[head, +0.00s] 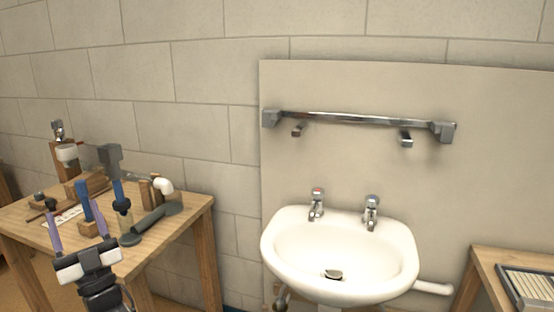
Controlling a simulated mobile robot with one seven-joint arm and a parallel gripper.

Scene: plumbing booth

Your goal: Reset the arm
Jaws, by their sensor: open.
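My gripper (76,232) is at the lower left of the head view, in front of the wooden workbench.
The left workbench (190,212) carries several tools, blue-handled ones (84,200) and a white pipe elbow (164,186) among them. A white sink (340,285) with two taps stands mid-right under a metal rail (350,118). A second table (482,262) holds a ridged tray (528,286).

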